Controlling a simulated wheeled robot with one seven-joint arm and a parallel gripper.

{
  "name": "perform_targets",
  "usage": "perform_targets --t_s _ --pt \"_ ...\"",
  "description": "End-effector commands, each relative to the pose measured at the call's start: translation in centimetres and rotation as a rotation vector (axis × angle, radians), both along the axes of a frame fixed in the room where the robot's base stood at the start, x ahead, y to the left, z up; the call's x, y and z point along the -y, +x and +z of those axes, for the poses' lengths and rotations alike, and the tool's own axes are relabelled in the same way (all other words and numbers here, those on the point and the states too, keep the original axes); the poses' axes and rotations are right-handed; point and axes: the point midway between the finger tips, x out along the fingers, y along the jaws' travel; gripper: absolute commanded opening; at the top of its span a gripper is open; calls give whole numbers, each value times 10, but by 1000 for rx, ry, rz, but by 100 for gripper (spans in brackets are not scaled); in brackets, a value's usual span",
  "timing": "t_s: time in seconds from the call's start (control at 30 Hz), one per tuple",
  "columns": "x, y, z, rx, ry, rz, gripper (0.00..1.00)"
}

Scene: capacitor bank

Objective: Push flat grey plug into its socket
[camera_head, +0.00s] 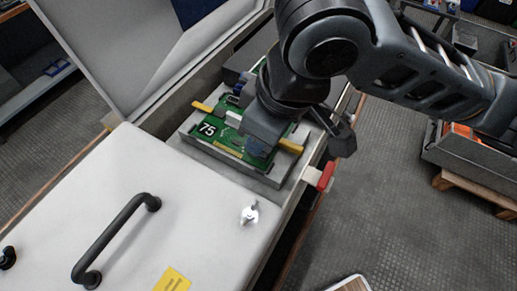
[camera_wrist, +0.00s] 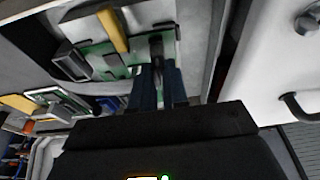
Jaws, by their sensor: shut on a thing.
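My gripper (camera_wrist: 158,82) points down at a green circuit board (camera_wrist: 120,68), its two dark fingers close together. Between the fingertips is a narrow dark grey piece (camera_wrist: 157,47), which I take for the flat grey plug; its far end is against or just over the board, and I cannot tell which. In the head view the board (camera_head: 228,146), marked 75, lies in a grey tray (camera_head: 195,140) inside the open cabinet. My wrist covers part of the board there and hides the fingertips and plug. I cannot make out the socket.
Yellow tabs (camera_head: 203,107) stick out at the board's sides. A red handle (camera_head: 326,175) is at the cabinet edge. A pale panel with a black bar handle (camera_head: 112,240) lies in front. A raised lid (camera_head: 120,50) stands behind left.

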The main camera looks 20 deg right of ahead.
Motion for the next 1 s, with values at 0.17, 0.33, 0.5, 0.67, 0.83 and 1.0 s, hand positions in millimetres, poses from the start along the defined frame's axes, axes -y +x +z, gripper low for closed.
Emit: perform_targets --t_s 0.17,0.33,0.5,0.67,0.83,1.0 --pt "0 0 -4 0 0 0 0" --pt "0 0 -3 -1 -1 0 19" --pt "0 0 -3 0 0 0 35" --pt "0 0 -3 0 0 0 44" --pt "0 0 -2 0 0 0 44" --pt "2 -3 11 2 2 0 44"
